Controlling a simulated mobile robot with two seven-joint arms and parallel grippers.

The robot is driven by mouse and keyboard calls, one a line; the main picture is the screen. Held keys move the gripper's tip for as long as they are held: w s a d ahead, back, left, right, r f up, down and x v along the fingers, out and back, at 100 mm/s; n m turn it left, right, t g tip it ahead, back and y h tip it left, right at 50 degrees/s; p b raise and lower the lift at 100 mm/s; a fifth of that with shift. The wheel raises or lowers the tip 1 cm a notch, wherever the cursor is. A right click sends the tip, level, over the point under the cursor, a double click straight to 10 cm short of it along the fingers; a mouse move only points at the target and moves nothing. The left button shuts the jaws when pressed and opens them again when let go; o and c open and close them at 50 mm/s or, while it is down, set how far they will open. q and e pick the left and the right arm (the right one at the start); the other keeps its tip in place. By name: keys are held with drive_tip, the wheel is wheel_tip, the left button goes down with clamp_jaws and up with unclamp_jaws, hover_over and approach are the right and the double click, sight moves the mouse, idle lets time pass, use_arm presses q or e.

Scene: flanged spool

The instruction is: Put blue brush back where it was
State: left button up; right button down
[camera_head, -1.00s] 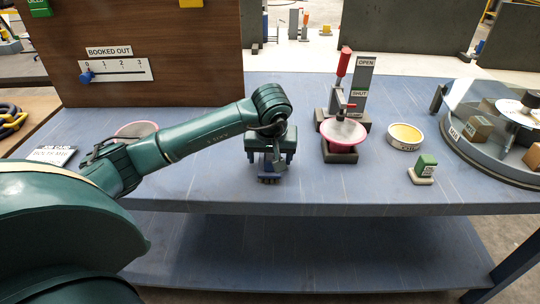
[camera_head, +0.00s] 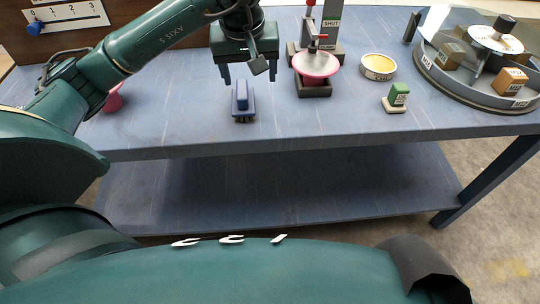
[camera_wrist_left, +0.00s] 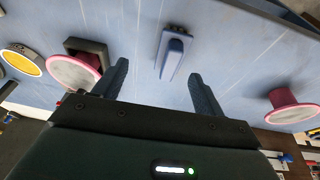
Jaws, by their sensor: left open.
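My right gripper is not in view.
Right of the brush, a pink flanged piece (camera_head: 316,64) sits at a red-handled clamp. Farther right are a yellow-filled dish (camera_head: 378,67), a green-topped block (camera_head: 396,98) and a round carousel (camera_head: 478,75). A pink spool (camera_head: 114,98) is partly hidden behind my left arm.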

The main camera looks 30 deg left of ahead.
use_arm(q)
drive_tip(key=s+d+f+n+g+h, duration=0.25)
drive_tip(key=s+d+h, duration=0.25)
drive_tip(key=d, duration=0.5)
drive_tip(key=s+d+f+n+g+h, duration=0.15)
drive_tip(key=s+d+f+h, duration=0.3)
drive_tip(key=d, duration=0.45)
drive_tip(key=s+d+r+n+t+h, duration=0.3)
drive_tip(key=d+r+n+h, duration=0.5)
drive_tip(key=n+h, duration=0.6)
drive_tip(key=w+a+f+n+t+y, duration=0.25)
drive_tip(key=n+t+y, duration=0.2)
drive_tip(key=n, duration=0.55)
drive_tip(key=w+a+f+n+t+y, duration=0.1)
drive_tip(key=a+f+n+t+y, duration=0.4)
drive_tip(key=n, duration=0.6)
drive_tip(key=w+a+n+t+y, duration=0.2)
drive_tip(key=n+t, duration=0.4)
drive_tip(key=n, duration=0.4)
drive_tip(key=s+a+f+n+g+y, duration=0.1)
drive_tip(key=s+f+n+g+y, duration=0.2)
drive_tip(key=f+n, duration=0.4)
drive_tip(key=s+a+f+n+g+y, duration=0.2)
drive_tip(key=s+f+n, duration=0.4)
drive_tip(key=f, duration=0.3)
drive_tip(key=shift+a+f+n+g+y, duration=0.25)
drive_tip(key=shift+f+n+g+y, duration=0.05)
drive_tip(key=shift+n+g+y, duration=0.35)
